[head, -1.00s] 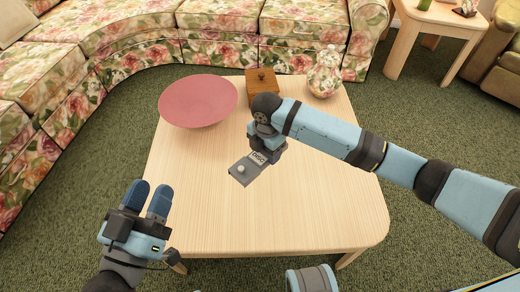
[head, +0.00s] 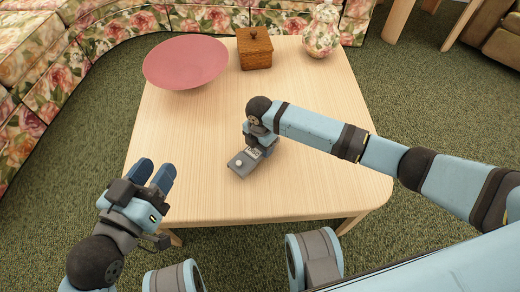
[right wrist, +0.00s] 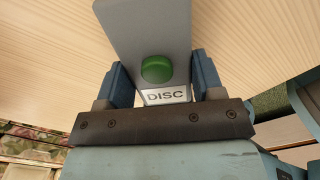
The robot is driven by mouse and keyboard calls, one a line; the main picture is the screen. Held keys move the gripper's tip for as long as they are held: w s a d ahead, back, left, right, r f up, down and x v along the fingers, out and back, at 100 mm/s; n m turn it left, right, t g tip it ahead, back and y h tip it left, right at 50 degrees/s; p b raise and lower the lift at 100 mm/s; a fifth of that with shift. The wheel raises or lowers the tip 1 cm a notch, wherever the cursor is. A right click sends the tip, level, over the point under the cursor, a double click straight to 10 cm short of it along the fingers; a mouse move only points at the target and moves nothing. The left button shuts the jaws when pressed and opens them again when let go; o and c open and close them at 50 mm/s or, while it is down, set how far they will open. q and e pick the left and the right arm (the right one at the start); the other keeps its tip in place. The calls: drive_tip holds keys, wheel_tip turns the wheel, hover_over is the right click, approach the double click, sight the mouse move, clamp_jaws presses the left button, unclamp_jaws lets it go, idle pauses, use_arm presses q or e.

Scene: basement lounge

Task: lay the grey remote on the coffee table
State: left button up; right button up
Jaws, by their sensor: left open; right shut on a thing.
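The grey remote (head: 239,166) is a flat slab with a pale round button at its near end in the head view. My right gripper (head: 258,150) is shut on its far end. In the right wrist view the remote (right wrist: 150,30) sits between the two blue fingers, with a green button and a "DISC" label. It is over the front middle of the pale wood coffee table (head: 320,185); I cannot tell if it touches the top. My left gripper (head: 153,177) is open and empty, at the table's front left corner.
A red bowl (head: 186,62) stands at the back left of the table, a wooden box (head: 254,50) at the back middle and a floral jar (head: 321,32) at the back right. A floral sofa (head: 45,95) curves behind. The tabletop around the remote is clear.

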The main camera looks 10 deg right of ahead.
drive_tip(key=shift+f, duration=0.95)
use_arm(q)
drive_tip(key=shift+w+a+m+t, duration=0.15)
drive_tip(key=shift+w+m+t, duration=0.1)
drive_tip(key=shift+m+t, duration=0.05)
use_arm(e)
drive_tip(key=o, duration=1)
drive_tip(key=shift+f, duration=0.1)
drive_tip(key=shift+o, duration=0.2)
